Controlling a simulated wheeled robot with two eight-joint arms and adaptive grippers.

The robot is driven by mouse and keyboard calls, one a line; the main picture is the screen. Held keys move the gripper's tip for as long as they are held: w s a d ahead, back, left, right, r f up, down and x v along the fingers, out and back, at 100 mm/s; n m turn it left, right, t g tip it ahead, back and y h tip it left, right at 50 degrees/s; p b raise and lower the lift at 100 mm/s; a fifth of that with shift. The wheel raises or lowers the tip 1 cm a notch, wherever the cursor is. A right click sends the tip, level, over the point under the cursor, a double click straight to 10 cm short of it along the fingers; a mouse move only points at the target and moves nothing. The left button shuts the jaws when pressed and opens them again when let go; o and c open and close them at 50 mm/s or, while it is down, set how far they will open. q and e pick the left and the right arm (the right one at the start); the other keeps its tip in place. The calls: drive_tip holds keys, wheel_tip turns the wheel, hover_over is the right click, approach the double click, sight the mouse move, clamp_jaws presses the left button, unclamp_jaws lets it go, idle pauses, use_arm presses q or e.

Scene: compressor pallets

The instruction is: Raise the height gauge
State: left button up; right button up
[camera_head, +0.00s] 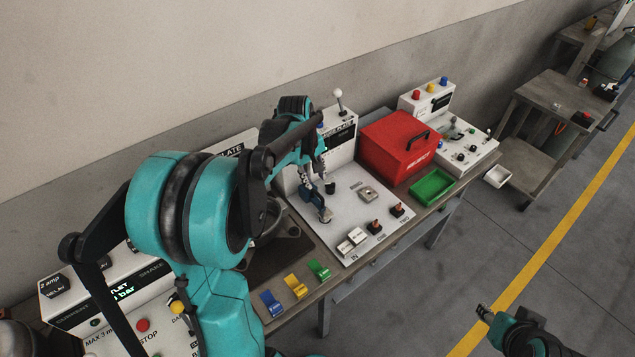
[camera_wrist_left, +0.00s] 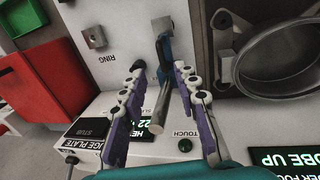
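The height gauge stands at the back of the white gauge station panel (camera_head: 345,228), mostly hidden by my left arm in the head view. In the left wrist view a bare metal rod (camera_wrist_left: 160,108) and a dark blue arm (camera_wrist_left: 164,54) appear to be parts of it. My left gripper (camera_head: 316,190) is over the panel, fingers pointing down. In the left wrist view its purple fingers (camera_wrist_left: 160,78) are apart, one on each side of the rod, with gaps visible. My right gripper (camera_head: 484,312) is at the lower right over the floor; its fingers are too small to read.
A red reject box (camera_head: 398,143) and green tray (camera_head: 432,187) stand right of the panel. A round metal pot (camera_wrist_left: 267,50) is close on the other side. Blue, yellow and green holders (camera_head: 296,286) line the front edge. A wall runs behind the bench.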

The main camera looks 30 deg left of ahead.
sight(319, 194)
use_arm(q)
drive_tip(key=f+b, duration=0.1)
drive_tip(key=f, duration=0.1)
drive_tip(key=w+f, duration=0.1)
drive_tip(key=f, duration=0.2)
drive_tip(key=f+b, duration=0.1)
drive_tip(key=f, duration=0.1)
drive_tip(key=shift+w+f+b, duration=0.25)
drive_tip(key=shift+f+b, duration=0.05)
drive_tip(key=shift+f, duration=0.1)
drive_tip(key=shift+r, duration=0.1)
clamp_jaws()
